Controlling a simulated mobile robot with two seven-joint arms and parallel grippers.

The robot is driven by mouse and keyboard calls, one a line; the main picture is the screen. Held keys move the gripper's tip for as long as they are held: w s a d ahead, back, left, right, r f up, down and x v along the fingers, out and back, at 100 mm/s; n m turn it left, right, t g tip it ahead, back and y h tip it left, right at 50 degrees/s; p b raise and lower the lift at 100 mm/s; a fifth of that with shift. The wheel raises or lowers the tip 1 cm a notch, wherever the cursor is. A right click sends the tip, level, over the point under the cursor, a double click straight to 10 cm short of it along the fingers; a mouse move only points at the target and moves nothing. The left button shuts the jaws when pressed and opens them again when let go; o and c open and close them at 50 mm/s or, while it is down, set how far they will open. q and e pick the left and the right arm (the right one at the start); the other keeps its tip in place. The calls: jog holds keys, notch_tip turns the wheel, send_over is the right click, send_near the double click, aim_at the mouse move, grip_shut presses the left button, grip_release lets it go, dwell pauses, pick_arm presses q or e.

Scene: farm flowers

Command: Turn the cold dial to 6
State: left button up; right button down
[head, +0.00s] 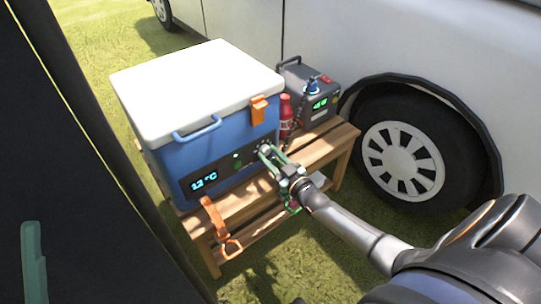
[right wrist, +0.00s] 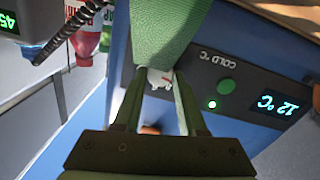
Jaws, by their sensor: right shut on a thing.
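The blue cooler (head: 170,160) with a white lid stands on a wooden bench. Its dark front panel carries a lit display (head: 204,180) that reads about 12 °C; it shows upside down in the right wrist view (right wrist: 279,105). My right gripper (head: 268,152) is shut on the cold dial (right wrist: 160,80) at the panel's right end. The green fingers hide most of the dial, so its setting cannot be read. A green finger of my left gripper (head: 33,262) shows at the left edge; its jaws cannot be made out.
The slatted bench (head: 315,150) also holds a red bottle (head: 286,118) and a grey power box (head: 312,90) right of the cooler. An orange strap (head: 215,222) hangs at the front. A white van (head: 440,45) stands close behind.

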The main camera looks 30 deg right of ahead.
jog(key=shift+m, duration=0.4)
jog(key=m, duration=0.2)
jog(key=shift+m+p, duration=0.3)
jog(key=shift+p, duration=0.05)
jog(key=m, duration=0.4)
jog(key=shift+d, duration=0.1)
jog(key=m, duration=0.4)
jog(key=shift+g+y, duration=0.3)
jog(key=shift+m+b, duration=0.6)
jog(key=shift+m, duration=1.4)
jog(key=shift+c, duration=2.4)
grip_release()
jog(key=shift+s+d, duration=0.1)
